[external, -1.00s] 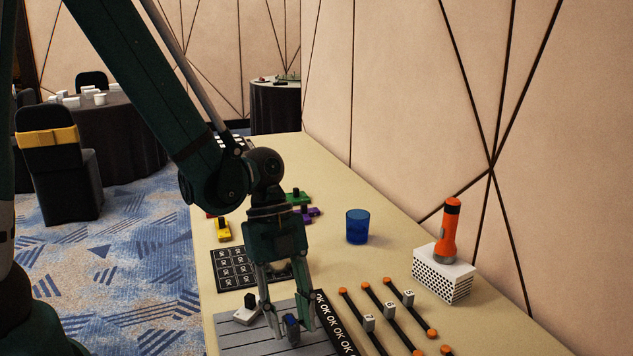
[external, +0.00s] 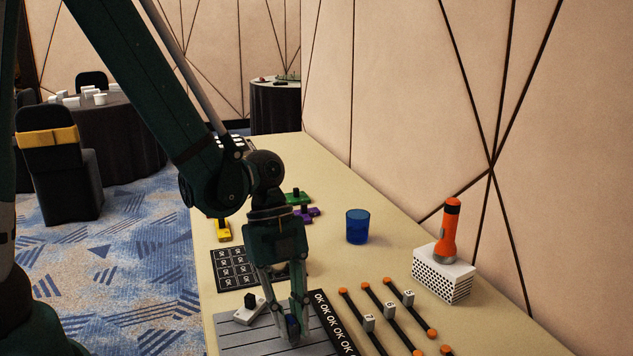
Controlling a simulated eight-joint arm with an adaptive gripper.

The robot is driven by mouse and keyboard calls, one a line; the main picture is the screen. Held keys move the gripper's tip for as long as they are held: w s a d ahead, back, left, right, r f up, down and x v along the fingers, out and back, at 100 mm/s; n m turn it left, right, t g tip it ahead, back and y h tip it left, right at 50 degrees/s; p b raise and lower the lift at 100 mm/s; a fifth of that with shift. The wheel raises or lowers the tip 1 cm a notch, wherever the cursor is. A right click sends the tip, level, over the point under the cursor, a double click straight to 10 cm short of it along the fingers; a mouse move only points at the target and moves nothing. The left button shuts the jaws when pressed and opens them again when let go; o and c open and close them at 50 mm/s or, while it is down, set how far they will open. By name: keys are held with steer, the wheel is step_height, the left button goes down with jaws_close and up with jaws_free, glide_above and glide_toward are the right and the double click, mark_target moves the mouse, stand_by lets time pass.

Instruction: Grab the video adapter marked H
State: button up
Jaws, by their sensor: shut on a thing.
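My gripper (external: 293,330) points down over the grey slatted tray (external: 240,341) at the near end of the table. Its fingers are shut on a small dark blue adapter (external: 292,322), which is mostly hidden between them. No letter can be read on it. A white adapter with a black knob (external: 250,307) sits on the tray, to the left of my gripper and apart from it.
A black strip marked OK (external: 333,318) borders the tray on the right. Cables with orange ends (external: 387,309) lie further right. A blue cup (external: 358,226), an orange torch (external: 449,230) on a white perforated box (external: 443,275), and a black patterned mat (external: 232,268) stand around.

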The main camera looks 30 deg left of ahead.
mark_target(291, 320)
steer(key=shift+r, duration=0.2)
steer(key=shift+r+p, duration=1.6)
steer(key=shift+r, duration=3.25)
